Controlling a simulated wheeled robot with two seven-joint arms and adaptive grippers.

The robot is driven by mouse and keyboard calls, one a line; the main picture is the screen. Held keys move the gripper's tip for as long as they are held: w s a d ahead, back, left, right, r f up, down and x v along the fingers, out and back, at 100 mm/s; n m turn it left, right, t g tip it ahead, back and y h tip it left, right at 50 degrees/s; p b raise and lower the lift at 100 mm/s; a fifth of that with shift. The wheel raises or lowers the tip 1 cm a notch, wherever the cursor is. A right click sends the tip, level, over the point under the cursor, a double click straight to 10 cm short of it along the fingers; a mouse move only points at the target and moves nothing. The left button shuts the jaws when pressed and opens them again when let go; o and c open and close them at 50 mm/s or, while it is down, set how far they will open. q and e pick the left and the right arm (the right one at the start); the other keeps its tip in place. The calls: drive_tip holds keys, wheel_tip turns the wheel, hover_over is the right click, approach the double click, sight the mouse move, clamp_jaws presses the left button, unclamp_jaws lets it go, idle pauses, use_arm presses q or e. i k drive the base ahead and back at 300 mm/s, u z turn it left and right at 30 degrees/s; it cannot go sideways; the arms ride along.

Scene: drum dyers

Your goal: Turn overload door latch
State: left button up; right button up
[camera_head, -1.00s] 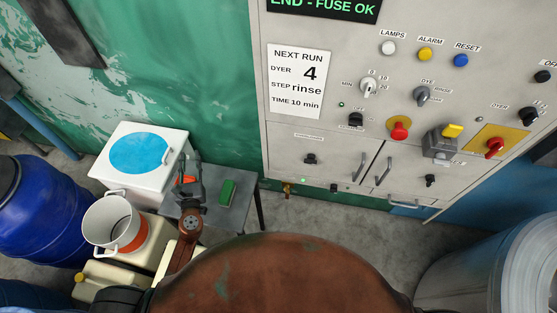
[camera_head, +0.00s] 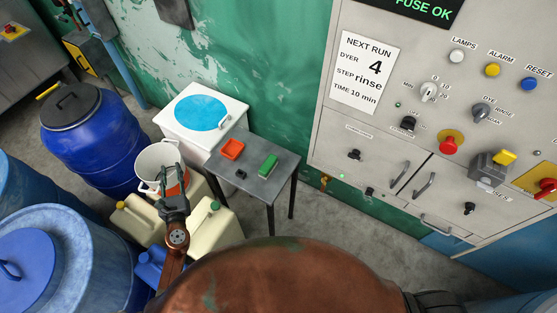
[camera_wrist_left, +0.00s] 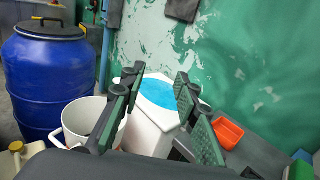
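The grey control panel (camera_head: 330,118) stands at the right in the head view. Its lower part has two doors. The left door has a small black latch knob (camera_head: 354,154) under a label too small to read, and a grey bar handle (camera_head: 399,177). The right door has another black knob (camera_head: 469,208) and a bar handle (camera_head: 424,186). I cannot tell by label which is the overload door. My left gripper (camera_head: 172,176) is far left of the panel, in front of the white bucket. Its fingers are spread and empty in the left wrist view (camera_wrist_left: 160,75). My right gripper is out of view.
A small grey table (camera_head: 257,186) holds a red-orange tray (camera_head: 232,149) and a green block (camera_head: 268,164). The white bucket (camera_head: 150,158), a white box with a blue top (camera_head: 203,112), jerrycans (camera_head: 216,232) and blue drums (camera_head: 103,140) crowd the left. Floor before the panel is clear.

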sight(355, 154)
drive_tip(key=k, duration=0.8)
drive_tip(key=z, duration=1.55)
drive_tip(key=i, duration=0.5)
drive_tip(key=z, duration=0.05)
